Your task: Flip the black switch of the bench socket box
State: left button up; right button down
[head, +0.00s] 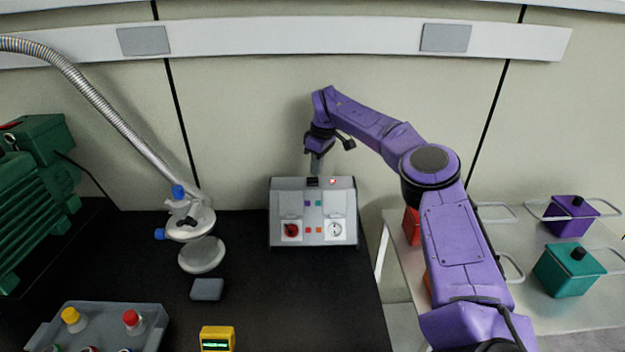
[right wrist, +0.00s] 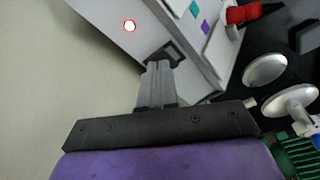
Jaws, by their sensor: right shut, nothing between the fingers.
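The bench socket box (head: 284,212) is a light grey box at the back of the black bench. My left gripper is out of view.
The box front carries a red knob (head: 291,230) and a white socket (head: 335,230). A grey block (head: 207,289), yellow meter (head: 217,338) and grey tray (head: 150,339) lie nearer. Right, a side table holds coloured containers (head: 568,270).

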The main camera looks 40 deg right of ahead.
aim_at(316, 179)
jog(key=shift+f+b, duration=0.8)
jog(key=shift+b, duration=0.1)
dwell(0.8)
notch_tip(316, 179, up, 7)
jog(key=p, duration=0.4)
dwell(0.3)
dwell(0.4)
